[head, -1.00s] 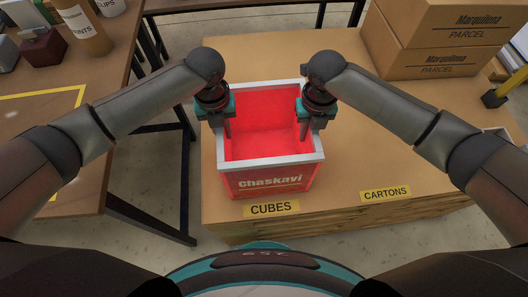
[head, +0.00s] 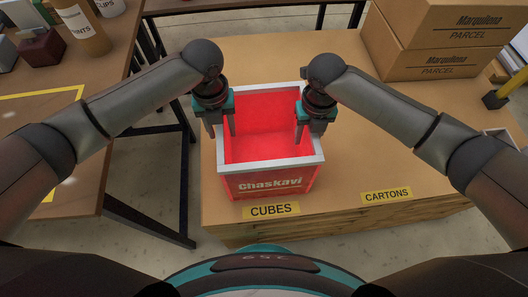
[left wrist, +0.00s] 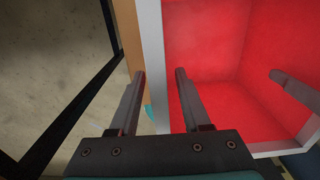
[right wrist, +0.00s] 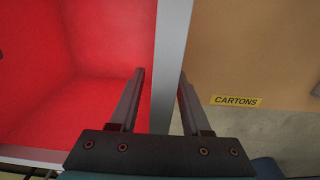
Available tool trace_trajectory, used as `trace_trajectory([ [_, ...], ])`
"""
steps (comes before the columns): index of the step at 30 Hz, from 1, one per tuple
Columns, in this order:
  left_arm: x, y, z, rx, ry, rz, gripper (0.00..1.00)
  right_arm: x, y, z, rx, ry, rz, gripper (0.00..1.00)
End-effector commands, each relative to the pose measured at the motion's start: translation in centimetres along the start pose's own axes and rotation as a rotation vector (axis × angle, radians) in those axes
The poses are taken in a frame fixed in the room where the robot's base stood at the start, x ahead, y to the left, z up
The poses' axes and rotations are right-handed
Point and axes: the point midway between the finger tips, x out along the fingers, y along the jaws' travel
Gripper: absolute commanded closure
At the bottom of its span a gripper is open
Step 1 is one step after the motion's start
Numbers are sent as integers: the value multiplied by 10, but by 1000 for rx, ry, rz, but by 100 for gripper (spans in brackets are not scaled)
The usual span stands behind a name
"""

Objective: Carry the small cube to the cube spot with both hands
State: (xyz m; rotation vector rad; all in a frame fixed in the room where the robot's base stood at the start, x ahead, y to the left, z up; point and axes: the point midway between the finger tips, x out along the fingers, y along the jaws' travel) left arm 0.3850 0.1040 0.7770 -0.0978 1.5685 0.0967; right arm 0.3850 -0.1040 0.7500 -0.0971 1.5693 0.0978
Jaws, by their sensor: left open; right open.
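The small cube is an open-topped, red-glowing box with a white rim and "Chaskavi" on its front (head: 270,186). It stands upright on the wooden table behind the yellow "CUBES" label (head: 271,210). My left gripper (head: 221,134) is open at the box's left wall. In the left wrist view the white rim (left wrist: 152,50) runs between its fingers, one outside and one inside. My right gripper (head: 309,138) is open at the right wall. In the right wrist view the rim (right wrist: 169,60) lies between its fingers. Neither gripper visibly clamps the wall.
A "CARTONS" label (head: 386,195) is on the table edge to the right, with bare table (head: 375,130) behind it. Stacked parcel cartons (head: 430,65) stand at the back right. Another table (head: 60,120) with yellow tape is on the left, across a floor gap.

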Motion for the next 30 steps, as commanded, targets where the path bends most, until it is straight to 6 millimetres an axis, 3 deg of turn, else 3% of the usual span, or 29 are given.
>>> trace_trajectory([
  [6,-49,0,1,1,-5,-1,53,0,0,0,0,0,0,53],
  [13,-87,0,1,-1,-3,1,53,0,0,0,0,0,0,53],
  [20,-99,1,0,-2,0,2,53,-7,0,1,0,-2,1,53],
  [30,-98,1,0,-1,0,1,53,-73,0,1,-2,-6,0,53],
])
